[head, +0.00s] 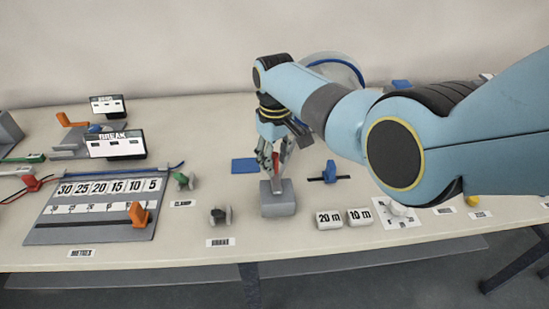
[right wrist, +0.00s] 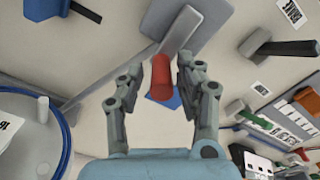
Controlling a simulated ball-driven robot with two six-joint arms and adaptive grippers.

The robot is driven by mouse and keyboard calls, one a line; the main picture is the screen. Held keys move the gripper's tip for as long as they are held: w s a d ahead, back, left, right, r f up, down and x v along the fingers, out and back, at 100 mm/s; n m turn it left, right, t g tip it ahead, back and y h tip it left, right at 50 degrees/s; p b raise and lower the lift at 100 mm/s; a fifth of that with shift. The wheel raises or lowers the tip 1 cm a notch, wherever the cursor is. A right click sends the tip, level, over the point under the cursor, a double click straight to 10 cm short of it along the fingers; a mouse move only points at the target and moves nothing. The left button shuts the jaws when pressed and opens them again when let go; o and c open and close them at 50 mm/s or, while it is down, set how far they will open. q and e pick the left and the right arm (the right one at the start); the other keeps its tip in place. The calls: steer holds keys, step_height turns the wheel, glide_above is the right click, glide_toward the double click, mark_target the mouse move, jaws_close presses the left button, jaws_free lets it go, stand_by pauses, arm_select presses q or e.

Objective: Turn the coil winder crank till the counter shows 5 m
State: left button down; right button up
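A crank with a red handle (right wrist: 162,75) and a pale grey arm (right wrist: 180,32) shows in the right wrist view. Its grey block (head: 278,200) stands on the table in the head view. My right gripper (head: 272,158) is over this block. In the right wrist view my gripper (right wrist: 160,72) has its fingers apart, one on each side of the red handle, which lies nearer the right finger. A board (head: 60,236) marked 30 to 5 has an orange pointer (head: 138,213) near its right end, below the 10. My left gripper is out of view.
A reel with a blue rim (head: 338,66) stands behind my right arm. Blocks marked 20 m (head: 329,219) and 10 m (head: 359,217) and a blue-handled tool (head: 329,173) lie right of the crank. A blue sheet (head: 244,166) lies behind.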

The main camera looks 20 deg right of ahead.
steer(key=shift+o, duration=0.4)
steer(key=shift+r, duration=0.1)
steer(key=shift+r, duration=0.35)
step_height(320, 180, up, 11)
steer(key=shift+r, duration=0.1)
steer(key=shift+f, duration=0.2)
stand_by(0.8)
